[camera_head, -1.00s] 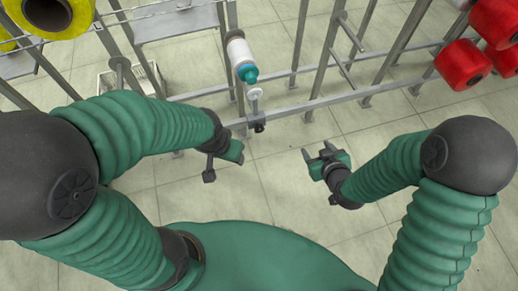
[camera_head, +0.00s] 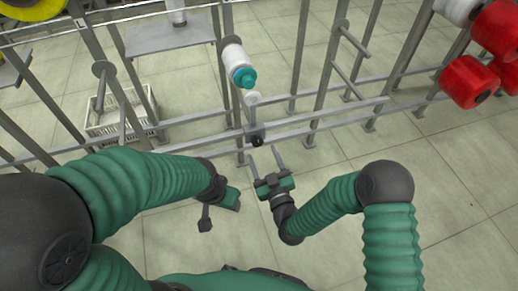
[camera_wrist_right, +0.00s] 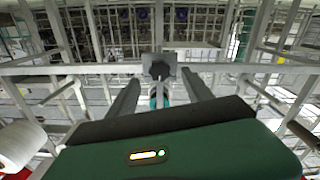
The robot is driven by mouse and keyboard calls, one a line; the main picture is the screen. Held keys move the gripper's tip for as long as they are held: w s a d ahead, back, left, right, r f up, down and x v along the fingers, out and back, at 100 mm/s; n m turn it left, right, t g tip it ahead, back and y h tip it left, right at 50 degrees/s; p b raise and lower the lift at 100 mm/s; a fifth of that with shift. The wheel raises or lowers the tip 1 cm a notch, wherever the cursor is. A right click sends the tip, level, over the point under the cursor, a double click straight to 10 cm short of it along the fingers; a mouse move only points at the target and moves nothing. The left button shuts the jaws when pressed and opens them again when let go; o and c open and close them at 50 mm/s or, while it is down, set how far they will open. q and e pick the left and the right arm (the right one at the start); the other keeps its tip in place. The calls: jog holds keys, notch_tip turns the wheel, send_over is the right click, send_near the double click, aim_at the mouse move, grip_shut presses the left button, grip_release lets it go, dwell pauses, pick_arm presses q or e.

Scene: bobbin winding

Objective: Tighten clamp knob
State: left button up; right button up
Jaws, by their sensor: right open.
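The dark clamp knob (camera_head: 257,141) sits on a small clamp on the grey horizontal rail, below the white bobbin (camera_head: 234,58) with its teal end. The right wrist view shows the same open fingers (camera_wrist_right: 160,76). My left gripper (camera_head: 221,210) is lower left of the knob, over the floor; its jaw opening is unclear.
Grey rails and posts (camera_head: 330,65) form a rack around the clamp. Red spools (camera_head: 465,80) hang at the right, and a yellow spool (camera_head: 30,10) is at the top left. A pale crate (camera_head: 118,117) stands behind the rack. The floor in front is clear.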

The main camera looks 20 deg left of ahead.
aim_at(258, 144)
jog(key=b+x, duration=0.1)
jog(key=x, duration=0.4)
jog(key=shift+c, duration=0.3)
jog(key=shift+s, duration=0.1)
grip_shut()
